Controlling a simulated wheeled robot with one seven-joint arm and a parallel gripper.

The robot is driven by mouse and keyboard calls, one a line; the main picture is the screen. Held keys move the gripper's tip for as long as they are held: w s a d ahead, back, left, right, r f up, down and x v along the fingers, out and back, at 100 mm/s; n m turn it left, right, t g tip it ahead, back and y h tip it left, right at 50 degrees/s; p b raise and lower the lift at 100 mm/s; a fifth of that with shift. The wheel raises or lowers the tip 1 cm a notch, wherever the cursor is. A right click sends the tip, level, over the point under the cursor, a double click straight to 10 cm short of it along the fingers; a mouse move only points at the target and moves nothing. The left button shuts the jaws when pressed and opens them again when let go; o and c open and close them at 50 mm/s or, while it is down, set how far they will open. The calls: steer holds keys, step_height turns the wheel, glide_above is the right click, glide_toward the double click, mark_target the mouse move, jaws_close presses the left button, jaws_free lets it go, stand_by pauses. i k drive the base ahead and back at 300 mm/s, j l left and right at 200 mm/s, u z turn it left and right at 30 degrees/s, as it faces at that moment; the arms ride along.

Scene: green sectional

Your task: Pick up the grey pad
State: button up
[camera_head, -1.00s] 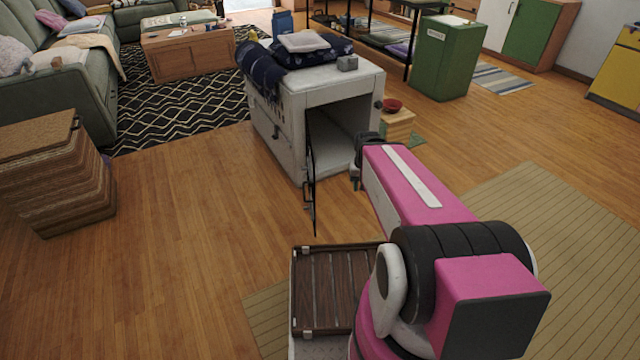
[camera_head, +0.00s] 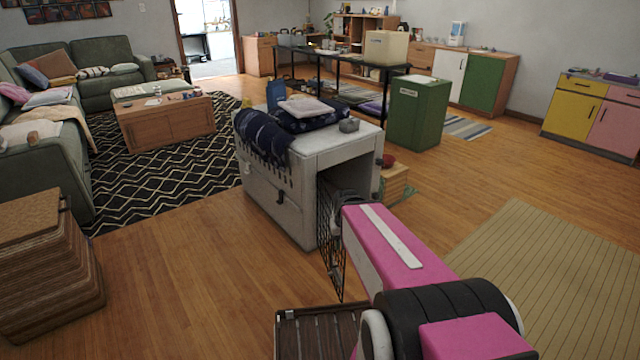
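A light grey, slightly pinkish folded pad (camera_head: 305,107) lies on a dark blue patterned cushion (camera_head: 312,122) on top of the white pet crate (camera_head: 268,195). It looks like the grey pad, though a small grey box-like item (camera_head: 349,125) sits nearby on the same top. My pink arm reaches forward from the lower right to the crate's open front. My gripper (camera_head: 340,198) is at its far end, low by the opening and below the crate top, apart from the pad. Its fingers are mostly hidden, so open or shut does not show.
A wire door (camera_head: 331,245) hangs open at the crate's front. A dark blue fringed blanket (camera_head: 262,140) drapes over its left side. Brown stacked blocks (camera_head: 45,265) stand at left, a green bin (camera_head: 418,112) behind right. Wood floor left of the crate is clear.

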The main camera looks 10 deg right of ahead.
mark_target(305, 107)
steer(key=k, duration=0.35)
steer(key=k+u, duration=0.1)
steer(key=u, duration=0.25)
steer(key=k+u, duration=0.1)
steer(key=u, duration=0.25)
steer(key=k+j+u, duration=0.1)
steer(key=u, duration=0.25)
steer(key=i+l+u, duration=0.1)
steer(key=l+u, duration=0.2)
steer(key=l, duration=0.6)
steer(key=l+u, duration=0.3)
steer(key=l, duration=3.3)
